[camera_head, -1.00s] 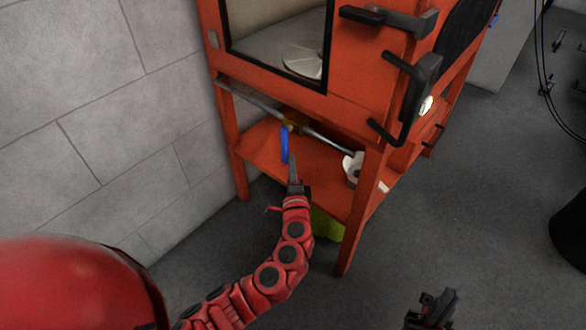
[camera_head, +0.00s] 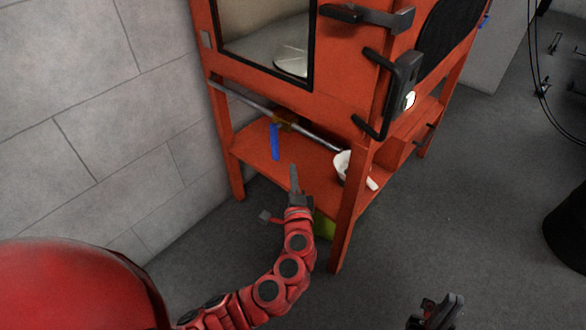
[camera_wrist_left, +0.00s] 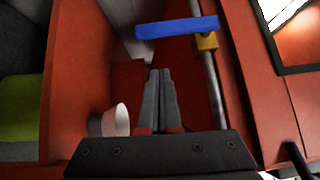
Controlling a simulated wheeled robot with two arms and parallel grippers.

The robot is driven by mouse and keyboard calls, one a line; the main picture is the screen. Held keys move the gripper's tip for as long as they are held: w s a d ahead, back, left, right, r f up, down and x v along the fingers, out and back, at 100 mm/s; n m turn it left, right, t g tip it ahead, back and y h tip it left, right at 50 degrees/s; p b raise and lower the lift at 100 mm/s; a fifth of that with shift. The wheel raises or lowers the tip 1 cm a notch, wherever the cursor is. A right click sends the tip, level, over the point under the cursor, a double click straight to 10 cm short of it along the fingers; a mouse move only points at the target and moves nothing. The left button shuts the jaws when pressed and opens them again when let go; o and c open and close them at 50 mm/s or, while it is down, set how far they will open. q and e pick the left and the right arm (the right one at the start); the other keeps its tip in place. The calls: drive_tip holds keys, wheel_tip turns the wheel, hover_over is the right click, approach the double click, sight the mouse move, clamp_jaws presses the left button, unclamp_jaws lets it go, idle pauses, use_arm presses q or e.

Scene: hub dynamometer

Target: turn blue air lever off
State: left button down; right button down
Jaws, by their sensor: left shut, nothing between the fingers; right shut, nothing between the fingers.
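The blue air lever (camera_head: 275,142) hangs from a brass valve (camera_head: 284,119) on a grey pipe under the orange cabinet. In the left wrist view the blue lever (camera_wrist_left: 177,27) lies across the top of the picture, crosswise to the pipe (camera_wrist_left: 211,80). My left gripper (camera_head: 294,168) is shut and empty, to the right of the lever and a little lower in the head view, apart from it. In the left wrist view its fingers (camera_wrist_left: 160,75) point toward the lever with a gap between. My right gripper (camera_head: 450,298) is shut and empty at the bottom edge, over the floor.
The orange cabinet (camera_head: 340,95) has black handles (camera_head: 405,85) on its front and legs around the lower shelf (camera_head: 255,150). A white cup-like object (camera_head: 343,162) sits on the shelf. A grey block wall stands left; open floor lies right.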

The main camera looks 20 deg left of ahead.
use_arm(q)
drive_tip(key=v, duration=0.7)
drive_tip(key=shift+s, duration=0.4)
drive_tip(key=shift+w+d+f, duration=0.1)
